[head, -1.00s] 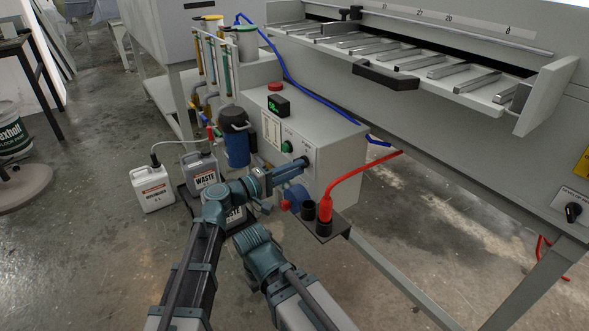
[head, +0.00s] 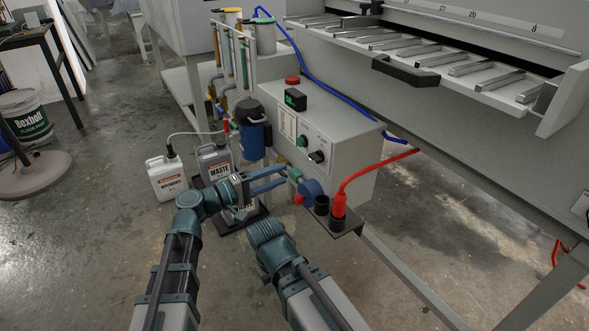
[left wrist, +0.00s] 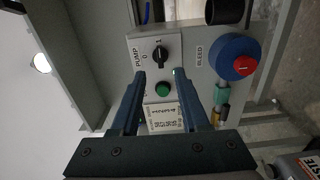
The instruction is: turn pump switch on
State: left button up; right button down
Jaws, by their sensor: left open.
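The pump switch (head: 317,156) is a black knob on the front of a grey control box (head: 352,150). In the left wrist view the knob (left wrist: 160,53) sits beside the PUMP label and the marks 0 and 1. Its bar appears to point to the 1 mark. My left gripper (head: 284,178) is open and empty, in front of the box and left of the switch. In the left wrist view its two fingers (left wrist: 158,76) stand apart below the knob, with the green button (left wrist: 163,90) showing between them. My right gripper does not show.
A blue bleed valve (left wrist: 237,60) with a red centre is right of the switch in the wrist view. A red hose (head: 345,190) rises from a black bracket. A blue filter (head: 251,140), waste cans (head: 214,160) and a white jug (head: 167,178) stand left.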

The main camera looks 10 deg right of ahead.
pick_arm(q)
jog(key=shift+v, duration=1.75)
jog(key=shift+f, duration=0.1)
